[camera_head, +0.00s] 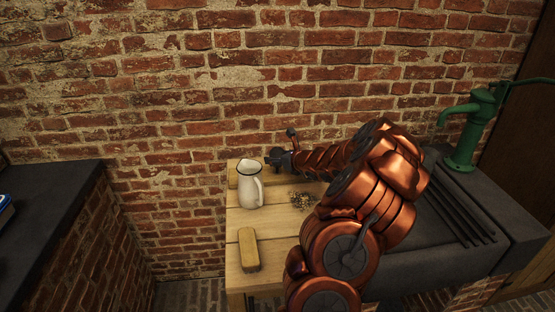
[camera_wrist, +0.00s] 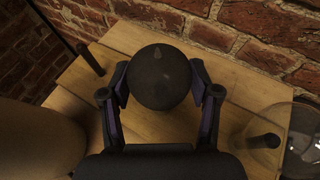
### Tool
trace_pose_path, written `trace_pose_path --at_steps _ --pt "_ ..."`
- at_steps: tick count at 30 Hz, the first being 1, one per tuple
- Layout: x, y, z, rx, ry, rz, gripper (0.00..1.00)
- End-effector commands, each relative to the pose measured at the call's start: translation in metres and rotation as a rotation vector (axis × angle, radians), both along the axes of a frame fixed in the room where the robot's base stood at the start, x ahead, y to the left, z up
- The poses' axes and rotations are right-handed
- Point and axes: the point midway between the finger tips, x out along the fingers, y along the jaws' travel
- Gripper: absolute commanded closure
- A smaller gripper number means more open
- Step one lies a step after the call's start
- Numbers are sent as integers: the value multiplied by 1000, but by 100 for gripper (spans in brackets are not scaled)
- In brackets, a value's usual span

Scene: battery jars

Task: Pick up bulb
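A dark round thing (camera_wrist: 160,78), which may be the bulb, sits between the two fingers of my gripper (camera_wrist: 161,88) in the wrist view. A finger lies close along each side of it. I cannot tell whether both pads press on it or whether it is lifted off the wood. In the head view my gripper (camera_head: 274,158) is small and dark above the back of the wooden table, just right of the white jug. What it surrounds is hidden there.
The white jug (camera_head: 250,186) stands close left of my gripper on the wooden table (camera_head: 276,235). A tan block (camera_head: 249,250) lies in front, with small scraps (camera_head: 302,200) to the right. A brick wall (camera_head: 230,120) is behind. A green pump (camera_head: 470,130) stands by the sink.

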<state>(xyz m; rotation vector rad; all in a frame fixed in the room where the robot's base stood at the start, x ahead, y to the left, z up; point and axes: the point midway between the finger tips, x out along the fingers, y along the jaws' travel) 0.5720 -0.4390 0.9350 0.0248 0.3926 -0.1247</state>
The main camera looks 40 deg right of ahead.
Motion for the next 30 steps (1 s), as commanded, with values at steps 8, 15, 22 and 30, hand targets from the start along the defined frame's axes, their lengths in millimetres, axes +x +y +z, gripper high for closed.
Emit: trace_pose_path --at_steps 8,15,22,30 --pt "0 0 0 0 0 0 66" --pt "0 0 1 0 0 0 67" --pt "0 -1 28 -5 -3 0 67" --pt "0 -1 77 -7 -1 0 67"
